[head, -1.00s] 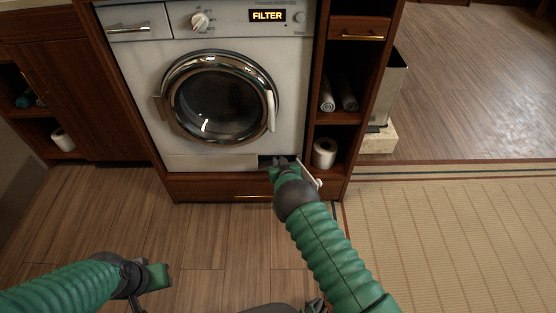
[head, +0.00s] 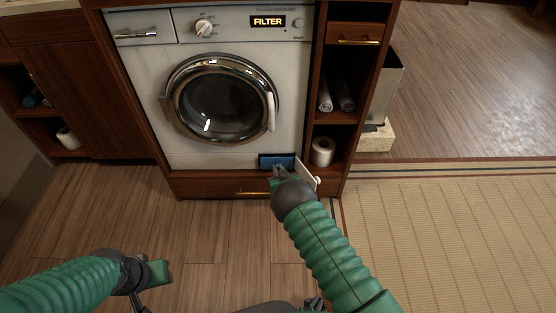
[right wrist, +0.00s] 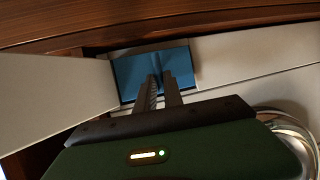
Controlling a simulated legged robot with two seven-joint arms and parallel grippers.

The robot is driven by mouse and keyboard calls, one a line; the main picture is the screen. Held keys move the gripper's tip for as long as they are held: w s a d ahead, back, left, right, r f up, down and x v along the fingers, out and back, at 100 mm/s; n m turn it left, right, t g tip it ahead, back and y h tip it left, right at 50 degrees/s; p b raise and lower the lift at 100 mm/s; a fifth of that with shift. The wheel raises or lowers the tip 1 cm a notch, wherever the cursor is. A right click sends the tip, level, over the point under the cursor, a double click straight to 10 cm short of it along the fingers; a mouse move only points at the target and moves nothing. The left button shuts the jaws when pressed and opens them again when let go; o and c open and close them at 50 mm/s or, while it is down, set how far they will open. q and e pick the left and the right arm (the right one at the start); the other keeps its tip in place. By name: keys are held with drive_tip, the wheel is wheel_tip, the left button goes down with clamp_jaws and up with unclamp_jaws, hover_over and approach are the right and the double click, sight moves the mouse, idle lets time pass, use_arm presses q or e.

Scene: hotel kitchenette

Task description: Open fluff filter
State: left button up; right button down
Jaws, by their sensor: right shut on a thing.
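The white washing machine (head: 230,100) has a low opening at its bottom right. Its white flap (head: 308,174) stands open to the right side; the flap also fills the left of the right wrist view (right wrist: 50,90). A blue fluff filter (head: 270,161) shows in the opening, and its face with a raised grip shows in the right wrist view (right wrist: 182,65). My right gripper (head: 279,169) is shut on the filter's grip, with its two fingers close together in the wrist view (right wrist: 160,83). My left gripper (head: 158,277) hangs low over the floor, away from the machine; its jaws are unclear.
A wooden drawer with a brass handle (head: 254,193) lies just below the opening. Shelves at the right hold rolled towels (head: 335,96) and a paper roll (head: 322,151). The round door (head: 220,98) is closed. The floor (head: 215,235) in front is clear.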

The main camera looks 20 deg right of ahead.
drive_tip(key=s+a+p, duration=0.3)
drive_tip(key=s+p, duration=0.3)
drive_tip(key=s, duration=0.5)
drive_tip(key=shift+s+a, duration=0.2)
drive_tip(key=shift+s, duration=0.15)
drive_tip(key=c, duration=1.5)
unclamp_jaws()
drive_tip(key=shift+p, duration=0.3)
